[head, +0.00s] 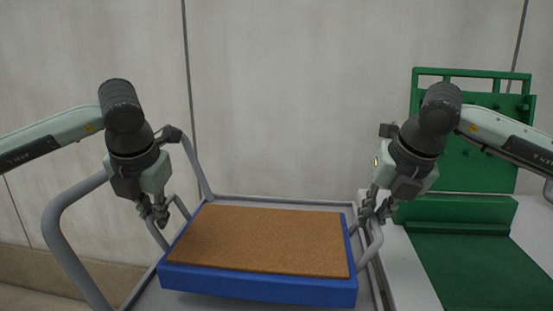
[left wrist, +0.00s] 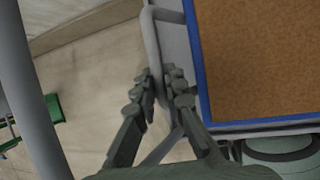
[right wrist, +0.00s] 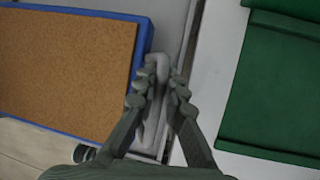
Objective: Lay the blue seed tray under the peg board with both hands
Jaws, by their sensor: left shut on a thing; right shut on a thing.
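The blue seed tray (head: 260,286), filled with a flat brown surface (head: 262,238), is over the grey cart in the head view. My left gripper (head: 155,212) is shut on the grey loop handle at the tray's left side; the left wrist view shows the fingers (left wrist: 160,85) around the bar. My right gripper (head: 376,210) is shut on the handle at the tray's right side, also in the right wrist view (right wrist: 162,85). I cannot tell whether the tray touches the cart. The green peg board (head: 470,160) stands upright at the right, partly hidden by my right arm.
The grey cart (head: 148,298) has curved tubular rails (head: 58,225) at the left. A white table (head: 408,280) stands right of it, with a flat green panel (head: 475,270) before the peg board. That panel is bare where visible. A pale wall is behind.

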